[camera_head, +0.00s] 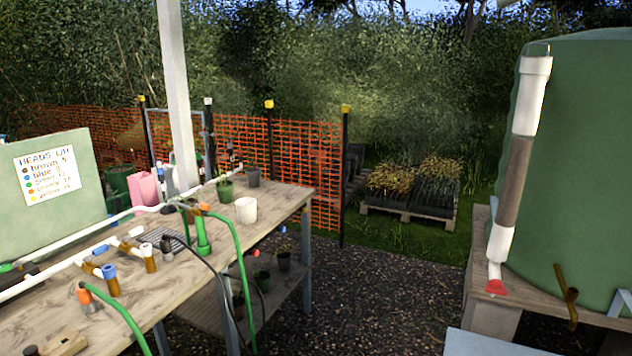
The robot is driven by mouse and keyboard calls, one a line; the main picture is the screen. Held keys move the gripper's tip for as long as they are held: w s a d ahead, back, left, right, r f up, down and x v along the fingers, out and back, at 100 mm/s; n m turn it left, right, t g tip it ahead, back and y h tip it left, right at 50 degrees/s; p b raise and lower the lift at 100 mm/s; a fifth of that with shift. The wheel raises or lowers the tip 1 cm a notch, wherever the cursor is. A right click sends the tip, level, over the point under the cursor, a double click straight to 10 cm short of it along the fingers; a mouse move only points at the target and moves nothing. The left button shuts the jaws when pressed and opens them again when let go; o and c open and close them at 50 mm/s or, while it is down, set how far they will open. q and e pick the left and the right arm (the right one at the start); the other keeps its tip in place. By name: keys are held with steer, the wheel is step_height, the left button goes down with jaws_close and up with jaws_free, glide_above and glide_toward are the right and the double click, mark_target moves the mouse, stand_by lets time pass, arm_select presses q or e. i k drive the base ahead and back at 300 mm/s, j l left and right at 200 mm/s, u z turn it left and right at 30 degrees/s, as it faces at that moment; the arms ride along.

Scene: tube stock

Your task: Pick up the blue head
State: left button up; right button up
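A blue head (108,271) sits upright on a brown-gold fitting at the front left of the wooden bench (215,262). A second blue piece (99,250) lies just behind it beside the white pipe; I cannot tell whether it is also a head. An orange head (85,295) on a grey body stands nearer the front, by a green hose. A sign (46,173) listing heads by colour is on the green board behind. Neither of my grippers shows in this view.
A white cup (246,210), potted plants and hoses crowd the bench. A lower shelf holds several pots. Gravel (360,295) lies open to the right of the bench. A green tank (590,150) with an upright pipe (516,170) stands on a wooden base at the right.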

mark_target(159, 169)
steer(key=i+l+u, duration=0.25)
steer(key=i+l, duration=0.2)
steer(key=i+l+u, duration=0.15)
steer(key=l, duration=0.3)
steer(key=i+l+u, duration=0.15)
steer(key=i+l, duration=0.15)
steer(key=i+l+u, duration=0.1)
steer(key=l, duration=0.25)
steer(key=i+l+u, duration=0.15)
steer(key=l, duration=0.25)
steer(key=i+l+u, duration=0.1)
steer(key=i+l, duration=0.15)
steer(key=l, duration=0.15)
